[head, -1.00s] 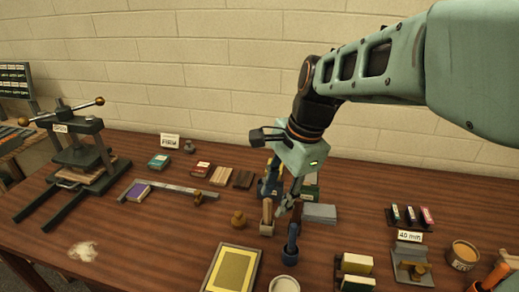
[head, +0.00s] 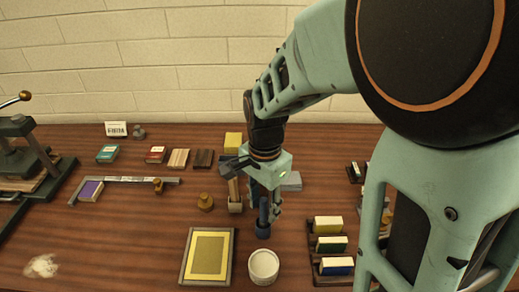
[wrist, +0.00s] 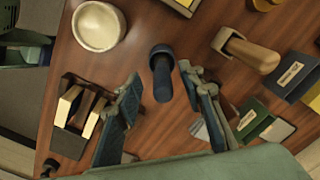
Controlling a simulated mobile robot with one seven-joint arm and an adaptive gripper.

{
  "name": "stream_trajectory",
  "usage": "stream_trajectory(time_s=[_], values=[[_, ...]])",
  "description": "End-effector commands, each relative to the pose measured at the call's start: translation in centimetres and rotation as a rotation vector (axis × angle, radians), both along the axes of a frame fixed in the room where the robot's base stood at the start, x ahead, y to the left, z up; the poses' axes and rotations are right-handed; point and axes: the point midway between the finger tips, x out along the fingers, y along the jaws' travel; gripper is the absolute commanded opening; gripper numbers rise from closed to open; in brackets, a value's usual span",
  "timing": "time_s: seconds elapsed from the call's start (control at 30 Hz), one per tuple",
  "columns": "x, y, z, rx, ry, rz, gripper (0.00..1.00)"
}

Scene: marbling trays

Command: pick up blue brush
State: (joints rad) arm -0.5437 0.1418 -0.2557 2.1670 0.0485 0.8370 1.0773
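The blue brush (head: 263,222) stands upright on the brown table, behind a white bowl. In the wrist view the brush (wrist: 161,72) is a dark blue stub with a round top, seen from above. My gripper (head: 266,205) points down at it from behind. In the wrist view the gripper (wrist: 162,82) is open, with one finger on each side of the brush's line and clear gaps to both. I see no contact. The fingers and the brush partly overlap in the head view.
The white bowl (head: 263,263) and a yellow-panelled frame (head: 208,256) are in front. A wooden-handled tool (head: 234,196) stands close left. A rack of coloured blocks (head: 331,247) is at the right. A grey block (head: 291,182) lies behind.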

Motion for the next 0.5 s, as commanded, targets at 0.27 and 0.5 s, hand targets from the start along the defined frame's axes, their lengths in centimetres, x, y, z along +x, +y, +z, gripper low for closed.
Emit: stream_trajectory(time_s=[0.27,0.5], values=[[0.2,0.0,-3.8,-0.002,0.004,-0.001,0.36],[0.3,0.0,-4.2,0.000,0.000,0.000,0.36]])
